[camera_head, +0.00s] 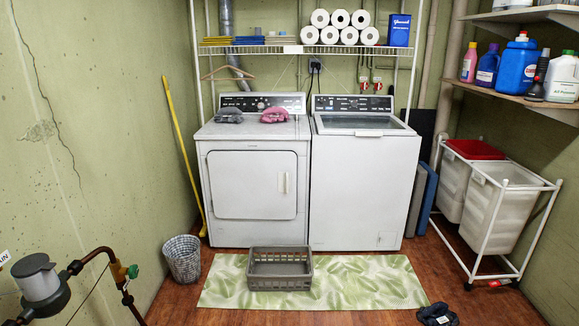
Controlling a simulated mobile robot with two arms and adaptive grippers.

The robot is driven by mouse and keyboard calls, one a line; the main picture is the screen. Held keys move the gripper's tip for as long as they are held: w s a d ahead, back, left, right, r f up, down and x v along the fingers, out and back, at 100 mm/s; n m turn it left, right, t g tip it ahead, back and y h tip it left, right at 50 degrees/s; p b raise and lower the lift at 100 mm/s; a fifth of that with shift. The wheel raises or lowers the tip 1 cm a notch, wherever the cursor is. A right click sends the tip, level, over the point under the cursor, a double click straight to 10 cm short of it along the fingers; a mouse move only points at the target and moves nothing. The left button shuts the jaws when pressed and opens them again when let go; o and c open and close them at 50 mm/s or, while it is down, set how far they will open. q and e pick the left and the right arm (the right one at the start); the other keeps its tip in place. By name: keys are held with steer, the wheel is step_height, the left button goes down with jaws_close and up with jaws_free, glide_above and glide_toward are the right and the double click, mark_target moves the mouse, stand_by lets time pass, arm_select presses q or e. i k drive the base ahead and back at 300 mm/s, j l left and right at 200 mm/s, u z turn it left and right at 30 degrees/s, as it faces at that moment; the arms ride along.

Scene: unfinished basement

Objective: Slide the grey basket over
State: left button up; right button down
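The grey basket (280,282) is an open plastic crate with slotted sides. It stands upright and looks empty. It rests on the back left part of a green leaf-pattern mat (375,285), in front of the dryer and the washer. Neither of my grippers can be made out in the head view, and nothing touches the basket.
A white dryer (252,185) and washer (363,190) stand behind the mat. A wastebasket (183,259) is left of it, a wheeled hamper cart (495,205) right. A dark object (437,315) lies at the bottom edge. The mat right of the basket is clear.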

mark_target(280, 275)
steer(key=i, duration=1.75)
